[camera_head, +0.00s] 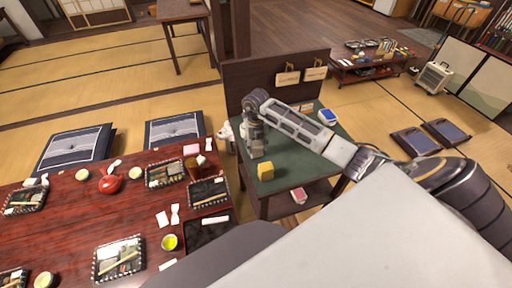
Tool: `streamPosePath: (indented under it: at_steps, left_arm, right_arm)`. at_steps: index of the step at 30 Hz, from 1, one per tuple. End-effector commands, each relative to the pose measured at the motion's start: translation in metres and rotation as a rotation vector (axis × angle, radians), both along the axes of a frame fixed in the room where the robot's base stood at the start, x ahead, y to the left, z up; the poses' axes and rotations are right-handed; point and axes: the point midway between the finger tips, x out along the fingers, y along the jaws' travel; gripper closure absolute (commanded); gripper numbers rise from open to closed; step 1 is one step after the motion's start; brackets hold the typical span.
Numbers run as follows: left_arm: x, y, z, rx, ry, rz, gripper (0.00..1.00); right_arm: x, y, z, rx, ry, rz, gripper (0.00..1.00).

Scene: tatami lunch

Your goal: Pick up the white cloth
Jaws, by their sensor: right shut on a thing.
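My right arm reaches in from the right over a green-topped stand (315,171). Its gripper (257,154) points down at the left part of the stand and is shut. A small white crumpled shape (228,134) shows just left of the gripper at the stand's edge. It looks like the white cloth, but it is small and its contact with the fingers is hard to see. The fingertips are small and partly hidden by the gripper body. My left gripper is not in view.
A dark red low table (75,235) with trays and cups is at left. Dark cushions (174,129) lie behind it. Tatami beyond is open.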

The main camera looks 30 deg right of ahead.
Motion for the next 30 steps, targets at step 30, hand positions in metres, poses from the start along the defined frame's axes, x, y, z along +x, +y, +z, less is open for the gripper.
streamPosePath:
  at_steps: [30]
  left_arm:
    - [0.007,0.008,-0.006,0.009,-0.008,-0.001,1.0]
  right_arm:
    - [0.0,0.0,0.098,0.0,0.0,0.0,0.74]
